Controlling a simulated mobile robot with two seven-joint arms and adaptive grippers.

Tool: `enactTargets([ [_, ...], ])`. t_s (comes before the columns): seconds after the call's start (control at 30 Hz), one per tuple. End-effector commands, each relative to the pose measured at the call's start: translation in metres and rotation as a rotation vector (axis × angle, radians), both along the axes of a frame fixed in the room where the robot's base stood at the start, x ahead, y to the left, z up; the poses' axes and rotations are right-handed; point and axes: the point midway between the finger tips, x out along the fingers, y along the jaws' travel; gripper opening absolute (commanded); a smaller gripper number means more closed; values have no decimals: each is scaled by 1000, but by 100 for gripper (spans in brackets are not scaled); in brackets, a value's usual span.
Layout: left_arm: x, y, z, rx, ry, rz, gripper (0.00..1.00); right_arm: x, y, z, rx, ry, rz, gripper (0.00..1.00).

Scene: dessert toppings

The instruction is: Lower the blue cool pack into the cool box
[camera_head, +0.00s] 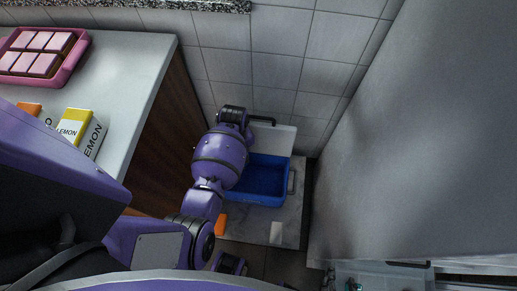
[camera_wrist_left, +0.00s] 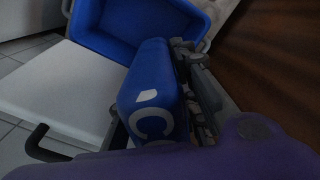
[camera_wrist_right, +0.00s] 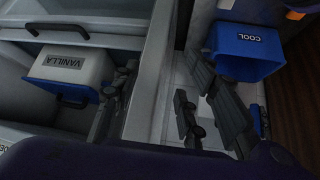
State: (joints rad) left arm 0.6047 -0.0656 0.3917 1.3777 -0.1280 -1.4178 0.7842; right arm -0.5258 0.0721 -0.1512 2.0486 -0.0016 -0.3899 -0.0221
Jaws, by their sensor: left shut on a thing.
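The blue cool pack (camera_wrist_left: 148,85), with white lettering, shows in the left wrist view. My left gripper (camera_wrist_left: 188,75) is shut on it. The pack overlaps the near edge of the blue cool box (camera_wrist_left: 97,40) in that view; its height above the box is unclear. My left arm hides the left gripper and the pack in the head view. My right gripper (camera_wrist_right: 205,105) is empty, its fingers apart, in the right wrist view.
A white lid with a dark handle (camera_wrist_left: 60,90) stands beside the box. A wooden cabinet (camera_head: 165,140) is left of it, a large grey panel (camera_head: 420,130) right. A VANILLA tub (camera_wrist_right: 68,68) sits in a compartment near my right gripper.

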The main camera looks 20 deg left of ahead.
Motion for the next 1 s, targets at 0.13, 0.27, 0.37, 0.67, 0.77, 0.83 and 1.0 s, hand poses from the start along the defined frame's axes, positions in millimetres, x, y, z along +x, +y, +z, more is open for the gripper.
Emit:
enactTargets([
  [0.13,-3,-1,-13,0,0,5,0,-3,0,-9,-1,6,1,40],
  [0.27,-4,-1,-30,1,3,4,0,-11,0,-26,-1,26,1,40],
  [0.37,-5,0,-45,1,3,4,0,-19,1,-42,1,45,1,40],
  [0.67,-3,-1,-84,1,1,4,0,-27,6,-81,14,75,-4,40],
  [0.77,-3,-1,-93,0,1,4,0,-28,5,-89,16,79,-11,40],
  [0.83,-3,-1,-97,0,0,4,0,-30,4,-95,17,84,-15,40],
  [1.0,-2,-1,-102,0,-1,4,0,-37,2,-102,17,99,-24,40],
])
